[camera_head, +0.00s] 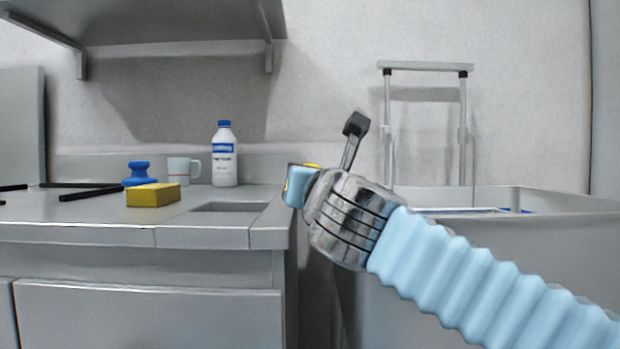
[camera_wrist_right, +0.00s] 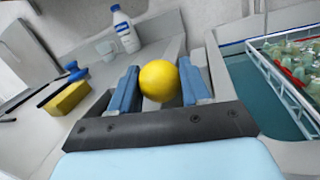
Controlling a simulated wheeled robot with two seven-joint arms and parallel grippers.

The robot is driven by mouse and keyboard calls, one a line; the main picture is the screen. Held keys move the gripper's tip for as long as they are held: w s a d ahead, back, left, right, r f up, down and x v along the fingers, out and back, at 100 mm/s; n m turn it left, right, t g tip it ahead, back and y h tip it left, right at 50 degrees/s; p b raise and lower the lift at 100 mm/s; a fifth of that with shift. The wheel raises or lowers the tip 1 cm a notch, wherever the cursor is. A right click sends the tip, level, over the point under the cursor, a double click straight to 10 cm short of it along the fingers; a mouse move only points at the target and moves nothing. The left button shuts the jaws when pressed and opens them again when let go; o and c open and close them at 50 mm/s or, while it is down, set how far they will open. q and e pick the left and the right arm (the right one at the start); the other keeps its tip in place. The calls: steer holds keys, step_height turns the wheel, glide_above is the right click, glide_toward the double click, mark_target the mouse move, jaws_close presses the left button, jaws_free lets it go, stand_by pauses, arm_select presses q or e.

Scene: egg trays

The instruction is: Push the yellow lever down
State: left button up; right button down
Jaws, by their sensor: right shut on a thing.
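The yellow lever's round knob (camera_wrist_right: 159,81) sits between the two blue fingers of my right gripper (camera_wrist_right: 161,84) in the right wrist view. The gripper is shut on it. In the head view, my right gripper (camera_head: 300,182) is at the right end of the counter, and only a sliver of yellow (camera_head: 312,166) shows at its top. The lever's shaft and base are hidden, so I cannot tell its angle. My left gripper is in neither view.
A yellow sponge (camera_head: 153,195), a blue-handled object (camera_head: 138,172), a mug (camera_head: 179,170) and a white bottle (camera_head: 224,160) stand on the grey counter (camera_head: 120,236). At right is a basin (camera_head: 560,203); the wrist view shows a rack (camera_wrist_right: 283,84) with greenish items.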

steer(key=shift+f, duration=0.1)
steer(key=c, duration=0.6)
jaws_free()
steer(key=shift+s, duration=0.1)
steer(key=v, duration=1.3)
steer(key=shift+s+d, duration=0.1)
steer(key=shift+s, duration=0.2)
steer(key=shift+o, duration=0.3)
